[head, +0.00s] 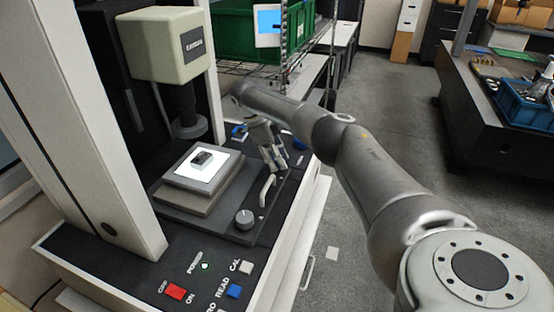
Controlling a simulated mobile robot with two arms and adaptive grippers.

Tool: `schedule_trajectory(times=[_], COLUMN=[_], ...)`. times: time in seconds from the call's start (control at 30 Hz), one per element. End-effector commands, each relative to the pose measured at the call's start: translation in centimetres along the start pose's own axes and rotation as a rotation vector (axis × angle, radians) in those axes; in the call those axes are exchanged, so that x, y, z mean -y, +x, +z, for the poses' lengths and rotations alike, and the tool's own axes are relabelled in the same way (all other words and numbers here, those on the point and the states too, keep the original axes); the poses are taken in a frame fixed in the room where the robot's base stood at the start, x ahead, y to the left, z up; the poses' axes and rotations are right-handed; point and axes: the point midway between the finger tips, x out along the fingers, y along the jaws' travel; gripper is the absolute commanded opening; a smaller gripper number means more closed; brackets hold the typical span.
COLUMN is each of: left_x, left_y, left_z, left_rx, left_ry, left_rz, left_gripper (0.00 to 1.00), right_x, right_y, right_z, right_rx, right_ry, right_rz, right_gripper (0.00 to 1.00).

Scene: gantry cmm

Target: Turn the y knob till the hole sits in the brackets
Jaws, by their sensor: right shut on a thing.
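My right gripper (277,163) reaches down at the right side of the measuring stage (222,218). Its fingers are shut on what appears to be the y knob, which they hide. A second round grey knob (244,219) stands free at the stage's front corner. A small dark part (203,158) lies on the lit white plate (190,175) under the lens (188,122). Its hole is too small to make out. The small screen (268,25) at the top is mostly blue; no hole or brackets can be read on it. My left gripper is out of view.
A pale curved handle (266,190) stands close below my right gripper. Red (174,291) and blue (234,291) buttons are on the front panel. A green crate (245,35) sits on a rack behind. A bench with a blue bin (525,105) is at right, with open floor between.

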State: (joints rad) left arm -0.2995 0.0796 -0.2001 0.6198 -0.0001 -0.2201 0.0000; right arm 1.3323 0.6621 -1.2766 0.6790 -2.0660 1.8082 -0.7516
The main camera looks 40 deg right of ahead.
Motion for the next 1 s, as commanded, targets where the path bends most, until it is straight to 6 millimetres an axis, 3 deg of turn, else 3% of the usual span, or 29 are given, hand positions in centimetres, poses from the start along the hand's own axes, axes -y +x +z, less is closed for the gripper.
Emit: schedule_trajectory(times=[0.47,0.5,0.63,1.0], left_x=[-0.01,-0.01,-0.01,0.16], left_y=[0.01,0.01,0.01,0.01], left_z=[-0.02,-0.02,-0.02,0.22], left_rx=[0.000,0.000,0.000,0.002], left_ry=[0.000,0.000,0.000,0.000], left_rz=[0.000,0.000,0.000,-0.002], left_gripper=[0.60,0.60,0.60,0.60], right_x=[0.14,0.14,0.10,0.06], right_y=[-0.18,-0.18,-0.13,-0.53], right_z=[-0.05,-0.05,-0.04,0.04], right_rx=[0.002,0.002,0.002,0.002], right_ry=[0.013,0.013,0.012,0.010], right_rz=[0.000,0.000,0.001,0.002], right_gripper=[0.06,0.35,0.51,0.51])
